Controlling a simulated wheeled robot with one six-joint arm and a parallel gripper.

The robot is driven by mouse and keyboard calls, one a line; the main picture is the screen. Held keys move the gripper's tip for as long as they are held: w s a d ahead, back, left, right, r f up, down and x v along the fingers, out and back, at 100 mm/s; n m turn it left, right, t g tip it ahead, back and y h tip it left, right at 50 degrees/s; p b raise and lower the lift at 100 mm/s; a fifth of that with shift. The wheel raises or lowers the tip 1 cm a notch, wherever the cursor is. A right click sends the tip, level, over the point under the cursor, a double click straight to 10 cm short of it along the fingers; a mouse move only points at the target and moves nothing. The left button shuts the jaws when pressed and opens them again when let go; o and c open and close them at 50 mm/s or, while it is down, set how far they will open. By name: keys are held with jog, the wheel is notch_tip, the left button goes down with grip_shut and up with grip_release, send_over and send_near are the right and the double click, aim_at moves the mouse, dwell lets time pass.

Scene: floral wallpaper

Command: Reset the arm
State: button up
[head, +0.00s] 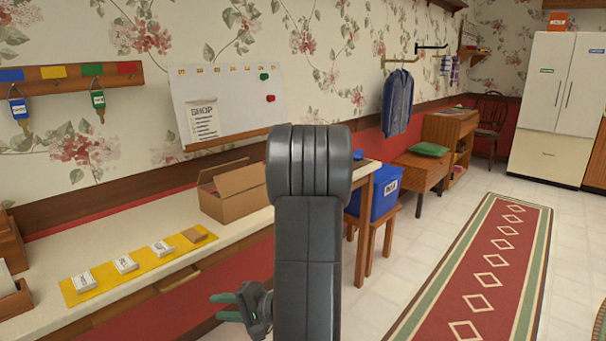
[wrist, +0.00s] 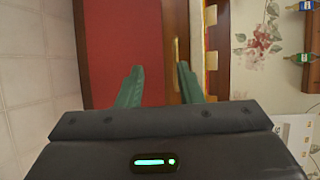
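My dark grey arm stands in the middle of the head view and hides part of the desk and the floor behind it. My gripper (head: 228,307) hangs low at its left side, in front of the desk's front edge. In the wrist view its two green fingers (wrist: 159,85) are spread apart with nothing between them. The wrist view is turned on its side and shows the red desk front and the wooden desk edge beyond the fingers.
The white-topped desk (head: 140,290) carries a yellow mat (head: 110,278) with several small boxes and an open cardboard box (head: 235,193). A blue bin (head: 384,196) stands on a stool to the right. A red runner (head: 495,265) lies on clear floor.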

jog(key=shift+w+r+t, duration=0.2)
jog(key=shift+w+t, duration=0.3)
jog(key=shift+w, duration=0.5)
jog(key=shift+s, duration=0.1)
